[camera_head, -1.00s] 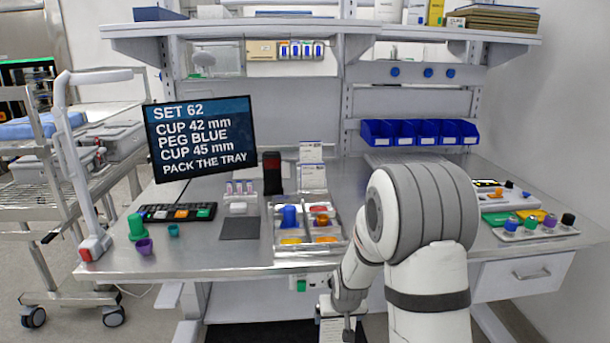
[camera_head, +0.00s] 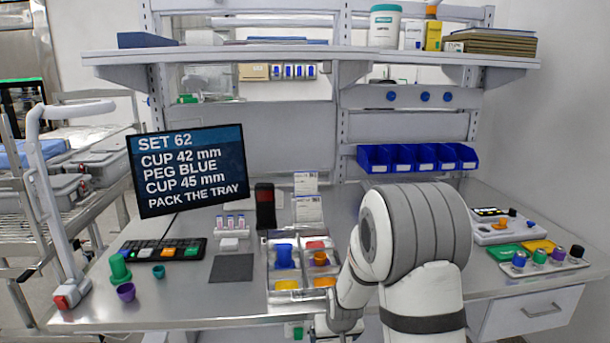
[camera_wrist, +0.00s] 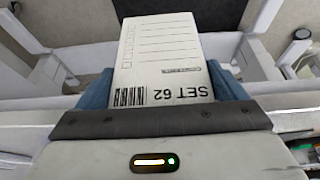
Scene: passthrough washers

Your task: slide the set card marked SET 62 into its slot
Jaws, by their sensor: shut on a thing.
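The set card (camera_wrist: 163,60) is white with ruled lines, a barcode and SET 62 printed upside down in the wrist view. My gripper (camera_wrist: 163,90) is shut on it, with blue fingers at the card's left and right edges near its printed end. The card's other end sticks out away from the gripper. In the head view my wrist hangs in front of the bench at the bottom edge, and the gripper and card are mostly cut off there. I cannot make out the slot for certain in either view.
A divided tray (camera_head: 268,262) holding coloured parts sits at the bench's front edge, beside a dark mat (camera_head: 232,267). A monitor (camera_head: 188,170) reads SET 62. A small box with a green part (camera_head: 298,332) is on the bench front, left of my wrist.

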